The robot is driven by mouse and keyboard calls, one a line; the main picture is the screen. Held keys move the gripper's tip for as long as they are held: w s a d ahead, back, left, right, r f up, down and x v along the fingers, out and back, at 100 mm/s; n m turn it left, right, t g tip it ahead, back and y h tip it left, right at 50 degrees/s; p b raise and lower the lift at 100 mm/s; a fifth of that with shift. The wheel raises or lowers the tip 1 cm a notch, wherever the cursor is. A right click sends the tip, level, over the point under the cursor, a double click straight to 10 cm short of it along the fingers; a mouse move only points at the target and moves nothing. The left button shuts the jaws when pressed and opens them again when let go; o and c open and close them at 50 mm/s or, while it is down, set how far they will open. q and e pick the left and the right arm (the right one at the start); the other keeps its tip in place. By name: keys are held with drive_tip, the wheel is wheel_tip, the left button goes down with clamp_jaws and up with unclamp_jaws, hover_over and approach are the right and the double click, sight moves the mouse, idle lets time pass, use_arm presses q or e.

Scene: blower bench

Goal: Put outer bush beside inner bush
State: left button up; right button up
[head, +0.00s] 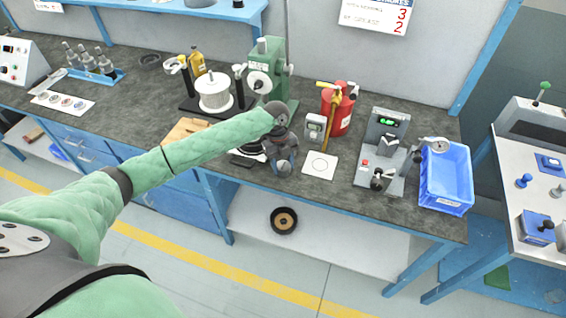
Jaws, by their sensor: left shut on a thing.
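My left arm reaches across the bench from the left. My left gripper (283,168) points down over the bench's front edge, left of a white sheet with a drawn circle (320,166). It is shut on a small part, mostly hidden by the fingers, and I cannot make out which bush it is. Several small round parts lie on a white card (62,102) at the far left of the bench; I cannot tell whether the inner bush is among them. My right gripper is not in view.
A green press (270,70) stands behind the gripper. A red canister (340,110), a gauge stand (385,150) and a blue bin (446,178) stand to the right. A dark ring-shaped part (284,220) lies on the lower shelf. The circle sheet looks empty.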

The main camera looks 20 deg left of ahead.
use_arm(q)
drive_tip(key=shift+f, duration=0.25)
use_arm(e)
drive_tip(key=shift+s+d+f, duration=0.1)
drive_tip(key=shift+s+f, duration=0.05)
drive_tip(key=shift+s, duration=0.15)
use_arm(q)
drive_tip(key=o, duration=1.1)
drive_tip(key=shift+f, duration=0.1)
drive_tip(key=shift+o, duration=0.2)
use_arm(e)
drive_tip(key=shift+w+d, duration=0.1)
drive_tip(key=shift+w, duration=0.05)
use_arm(q)
drive_tip(key=shift+w+r, duration=0.1)
drive_tip(key=shift+r, duration=0.2)
drive_tip(key=b+v, duration=0.4)
drive_tip(key=v, duration=0.7)
drive_tip(key=shift+r, duration=0.3)
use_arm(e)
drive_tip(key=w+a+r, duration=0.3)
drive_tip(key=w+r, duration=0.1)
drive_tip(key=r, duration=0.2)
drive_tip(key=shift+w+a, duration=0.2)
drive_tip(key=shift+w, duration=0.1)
